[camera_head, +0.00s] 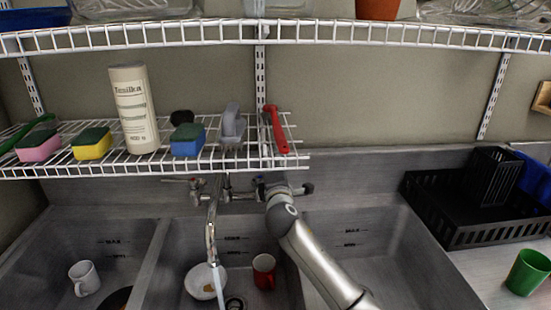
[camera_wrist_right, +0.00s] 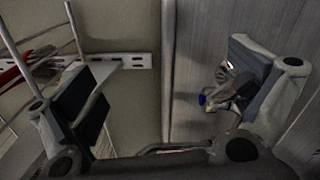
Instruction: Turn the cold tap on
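The metal tap (camera_head: 211,225) is mounted on the sink's back wall, its spout pointing down over the middle basin. A red-marked handle (camera_head: 194,181) is on its left side. My right gripper (camera_head: 272,188) is at the tap's right side and hides most of that side. In the right wrist view the gripper (camera_wrist_right: 165,90) is open. A tap handle with a blue mark (camera_wrist_right: 204,99) lies between the fingers, close to the right-hand finger; I cannot tell whether they touch. My left gripper is not in view.
A wire shelf (camera_head: 90,168) with sponges, a bottle (camera_head: 134,108) and a red-handled brush (camera_head: 276,128) hangs just above the tap. A white bowl (camera_head: 203,284) and a red mug (camera_head: 264,270) are in the middle basin. A black rack (camera_head: 470,235) stands right.

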